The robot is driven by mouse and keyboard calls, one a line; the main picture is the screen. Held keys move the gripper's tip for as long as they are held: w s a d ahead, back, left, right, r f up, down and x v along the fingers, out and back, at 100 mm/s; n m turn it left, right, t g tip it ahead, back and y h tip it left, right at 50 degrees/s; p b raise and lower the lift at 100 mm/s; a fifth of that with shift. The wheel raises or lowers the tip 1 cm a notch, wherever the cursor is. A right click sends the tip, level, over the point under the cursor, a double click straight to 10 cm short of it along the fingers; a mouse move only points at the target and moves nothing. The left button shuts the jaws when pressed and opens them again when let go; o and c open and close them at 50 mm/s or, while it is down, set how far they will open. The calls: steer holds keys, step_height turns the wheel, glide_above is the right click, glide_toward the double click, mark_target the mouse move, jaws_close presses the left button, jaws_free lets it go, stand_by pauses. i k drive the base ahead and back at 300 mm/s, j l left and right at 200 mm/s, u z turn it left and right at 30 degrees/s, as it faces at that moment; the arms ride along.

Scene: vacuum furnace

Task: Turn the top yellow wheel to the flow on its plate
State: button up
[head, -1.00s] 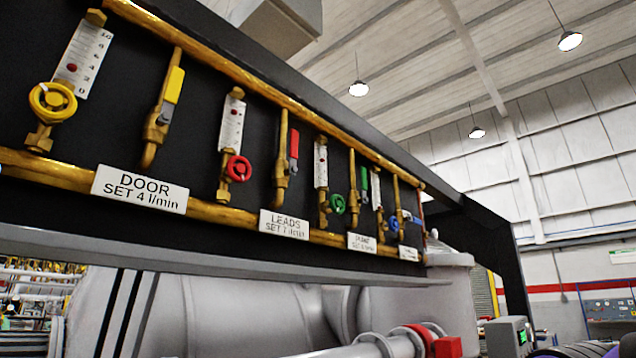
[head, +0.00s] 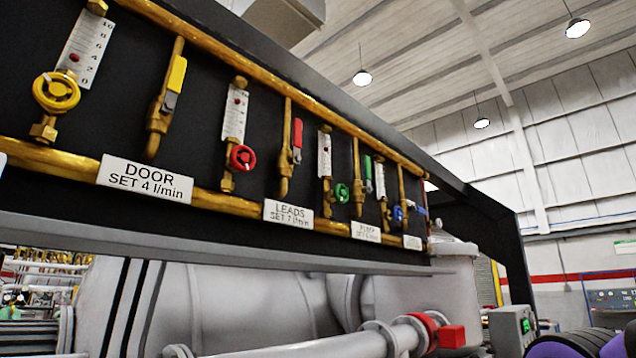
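The yellow wheel (head: 56,92) is at the upper left of the head view, on a brass valve below a white flow scale (head: 86,48). The scale is marked from 0 up to 10, and a red float shows on it between the lower and middle marks. The plate (head: 144,180) below and to the right reads "DOOR SET 4 l/min". A yellow-handled lever (head: 175,78) stands to the right of the wheel, in line with its pipe.
A red wheel (head: 242,158), a green wheel (head: 341,194) and a blue wheel (head: 397,214) follow along the dark panel. Brass pipes run above and below them. A LEADS plate (head: 288,214) is under the red set. A large grey vessel (head: 240,305) stands beneath the panel.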

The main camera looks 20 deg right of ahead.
mark_target(57, 91)
steer(key=u, duration=1.35)
steer(key=k+l+u, duration=0.15)
steer(key=k+l, duration=0.15)
